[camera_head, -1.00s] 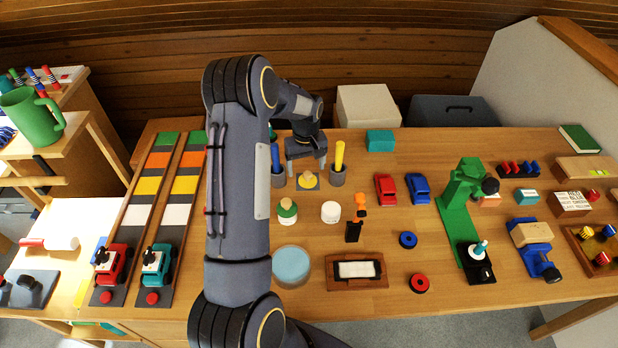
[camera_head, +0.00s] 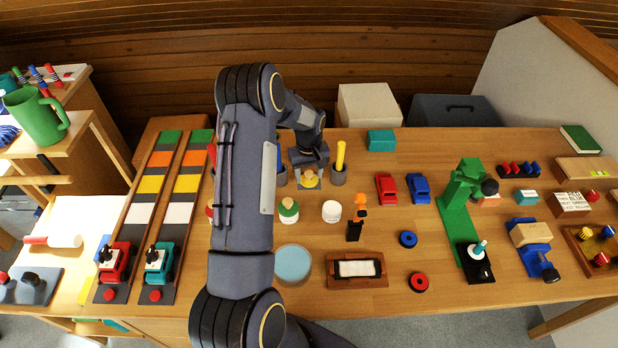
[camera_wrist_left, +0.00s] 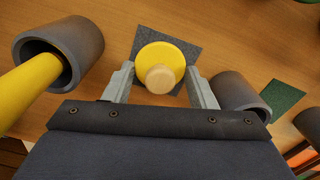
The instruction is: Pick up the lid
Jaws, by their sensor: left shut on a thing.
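The lid (camera_head: 310,179) is a yellow disc with a pale wooden knob. It sits over a dark square mat near the back of the table. My left gripper (camera_head: 309,174) reaches down from behind onto it. In the left wrist view the lid (camera_wrist_left: 160,50) is between the two fingers of my left gripper (camera_wrist_left: 160,70), which are shut on it at its sides. The dark mat (camera_wrist_left: 190,53) shows around and beneath the lid; I cannot tell whether the two touch. My right gripper is not in view.
Grey holders stand close on both sides of the lid; the right one (camera_head: 338,178) carries a yellow stick (camera_head: 340,155). In front are a green-topped jar (camera_head: 288,211), a white pot (camera_head: 332,211) and a blue-topped round container (camera_head: 292,264). Red (camera_head: 386,188) and blue cars (camera_head: 418,188) stand to the right.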

